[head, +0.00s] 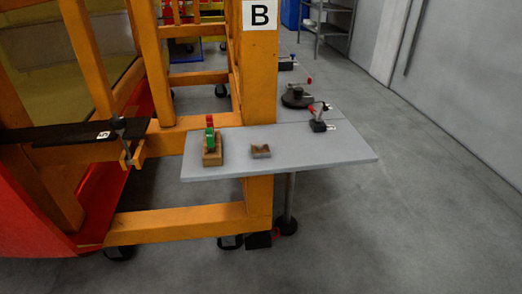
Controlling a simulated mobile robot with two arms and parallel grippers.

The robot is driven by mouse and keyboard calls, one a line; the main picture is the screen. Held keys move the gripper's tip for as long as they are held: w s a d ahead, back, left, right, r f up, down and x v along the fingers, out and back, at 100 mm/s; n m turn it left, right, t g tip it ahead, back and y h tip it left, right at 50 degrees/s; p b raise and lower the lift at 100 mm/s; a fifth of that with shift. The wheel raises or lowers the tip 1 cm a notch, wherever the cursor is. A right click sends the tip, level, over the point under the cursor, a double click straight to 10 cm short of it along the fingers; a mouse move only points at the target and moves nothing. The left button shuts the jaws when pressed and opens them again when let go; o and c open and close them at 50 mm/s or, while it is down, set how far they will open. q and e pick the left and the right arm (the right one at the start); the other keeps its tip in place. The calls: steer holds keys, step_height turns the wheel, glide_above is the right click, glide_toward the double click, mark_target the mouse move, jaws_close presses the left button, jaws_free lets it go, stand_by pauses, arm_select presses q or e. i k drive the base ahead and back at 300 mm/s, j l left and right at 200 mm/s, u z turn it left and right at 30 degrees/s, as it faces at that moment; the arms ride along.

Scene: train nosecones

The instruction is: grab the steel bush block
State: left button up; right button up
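A small low block (261,152) with a notched brown top and a greyish front face lies near the front edge of the grey table (320,158). It may be the steel bush block, but it is too small to tell its material. To its left stands a brown block (212,158) with a green and a red piece upright on it. Neither of my grippers is in view.
An orange frame (258,70) marked B rises against the table's left side. Grey floor (420,220) is clear to the right.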

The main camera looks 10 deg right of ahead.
mark_target(261, 149)
steer(key=i+j+z, duration=0.2)
steer(key=i+j, duration=0.15)
steer(key=i+j+z, duration=0.45)
steer(key=i+j, duration=0.15)
steer(key=j, duration=0.3)
